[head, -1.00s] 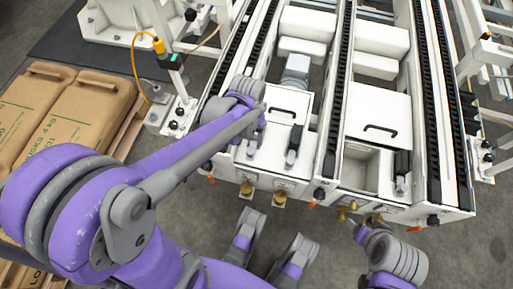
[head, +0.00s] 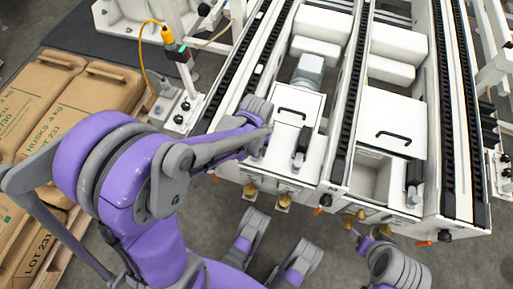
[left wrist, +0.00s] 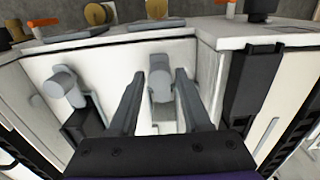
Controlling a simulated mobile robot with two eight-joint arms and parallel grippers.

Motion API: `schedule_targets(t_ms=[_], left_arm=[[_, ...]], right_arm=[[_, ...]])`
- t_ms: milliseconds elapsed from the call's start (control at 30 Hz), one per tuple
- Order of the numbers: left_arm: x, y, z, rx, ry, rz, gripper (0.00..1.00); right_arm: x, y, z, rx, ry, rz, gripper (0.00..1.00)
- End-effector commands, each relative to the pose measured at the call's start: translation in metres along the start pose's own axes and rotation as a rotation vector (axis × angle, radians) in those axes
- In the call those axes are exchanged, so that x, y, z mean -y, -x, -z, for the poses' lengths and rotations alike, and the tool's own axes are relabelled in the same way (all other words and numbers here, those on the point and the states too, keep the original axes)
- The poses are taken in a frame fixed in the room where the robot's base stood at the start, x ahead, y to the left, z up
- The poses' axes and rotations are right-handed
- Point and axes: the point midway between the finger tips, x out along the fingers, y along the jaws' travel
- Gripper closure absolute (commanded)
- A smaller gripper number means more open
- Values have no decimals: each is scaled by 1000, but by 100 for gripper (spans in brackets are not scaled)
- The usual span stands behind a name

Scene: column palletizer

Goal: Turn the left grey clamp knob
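The left grey clamp knob (left wrist: 160,86) stands between the two fingers of my left gripper (left wrist: 160,76) in the left wrist view. The fingers are open, one on each side of it, with a gap on both sides. In the head view my left wrist hides this knob. A second grey clamp knob (head: 301,150) stands to its right on the white machine (head: 283,180); it also shows at the left of the left wrist view (left wrist: 62,82). My right gripper (head: 356,236) is low by the machine's front edge; its fingers are too unclear to judge.
Brass knobs (head: 352,219) and orange levers stick out of the machine's front edge. A black handle (head: 291,112) lies on the white cover behind the clamp knobs. Brown sacks (head: 98,104) lie on a pallet at left. A post with a yellow cable (head: 167,36) stands behind my left arm.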

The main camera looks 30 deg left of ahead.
Motion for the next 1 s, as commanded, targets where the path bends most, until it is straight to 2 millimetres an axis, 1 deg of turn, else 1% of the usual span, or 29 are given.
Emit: schedule_targets(t_ms=[33,233,267,467,667,867,1000], left_arm=[[0,0,0,0,0,0,63],[0,0,0,0,0,0,99],[0,0,0,0,0,0,100],[0,0,0,0,-2,0,100],[0,0,0,0,-42,0,100],[0,1,0,0,-153,0,100],[0,1,0,0,-270,0,100]], right_arm=[[0,0,0,0,0,0,26],[0,0,0,0,0,0,26],[0,0,0,0,0,0,26],[0,0,0,0,0,0,26],[0,1,0,0,0,0,26],[0,4,1,-1,0,0,26],[0,7,2,-1,0,0,26]])
